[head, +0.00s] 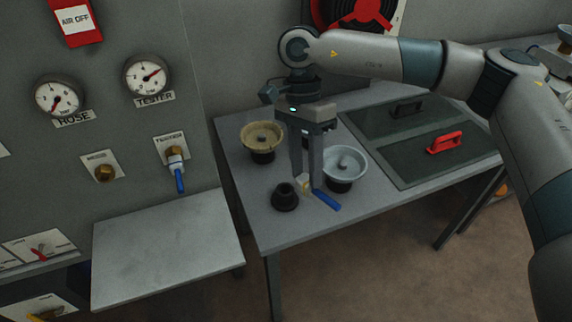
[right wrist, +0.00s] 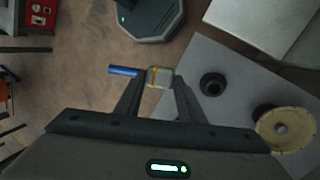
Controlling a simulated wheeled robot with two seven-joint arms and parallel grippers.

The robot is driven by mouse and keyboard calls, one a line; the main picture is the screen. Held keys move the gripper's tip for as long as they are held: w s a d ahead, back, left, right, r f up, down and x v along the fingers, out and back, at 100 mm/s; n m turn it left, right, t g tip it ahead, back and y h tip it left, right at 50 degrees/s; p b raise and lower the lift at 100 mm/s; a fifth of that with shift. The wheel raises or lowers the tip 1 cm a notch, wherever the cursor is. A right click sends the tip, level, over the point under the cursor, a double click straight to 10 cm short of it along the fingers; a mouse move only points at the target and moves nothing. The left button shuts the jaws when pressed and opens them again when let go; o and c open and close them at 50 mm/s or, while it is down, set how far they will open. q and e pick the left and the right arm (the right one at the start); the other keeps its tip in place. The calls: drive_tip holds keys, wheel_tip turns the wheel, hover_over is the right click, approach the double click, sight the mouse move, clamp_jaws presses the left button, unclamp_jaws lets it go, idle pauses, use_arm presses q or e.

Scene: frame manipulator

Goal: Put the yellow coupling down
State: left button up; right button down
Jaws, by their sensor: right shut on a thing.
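My right gripper (head: 306,182) points down over the front left part of the grey table and is shut on the yellow coupling (head: 305,188). The coupling is small and pale, with a yellow band, and a blue piece (head: 328,201) sticks out to its right. The right wrist view shows the coupling (right wrist: 159,78) between the fingertips, with the blue piece (right wrist: 123,71) to the left. The fingers hide part of it in the head view. I cannot tell whether it touches the table. My left gripper is not in view.
Close around the gripper on the table (head: 262,228) stand a black ring-shaped part (head: 285,197), a tan bowl (head: 262,135) and a light blue bowl (head: 345,160). Dark panels with a black handle (head: 406,108) and a red handle (head: 444,143) lie right. A bare shelf (head: 165,250) is left.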

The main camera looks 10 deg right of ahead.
drive_tip(key=s+d+n+t+h, duration=0.2)
drive_tip(key=d+n+h, duration=0.1)
drive_tip(key=d+n, duration=0.6)
drive_tip(key=n, duration=0.3)
drive_tip(key=shift+s+d+r, duration=0.15)
drive_tip(key=shift+d+r, duration=0.1)
drive_tip(key=shift+r, duration=0.15)
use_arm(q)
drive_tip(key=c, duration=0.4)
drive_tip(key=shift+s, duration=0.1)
use_arm(e)
drive_tip(key=shift+a, duration=0.1)
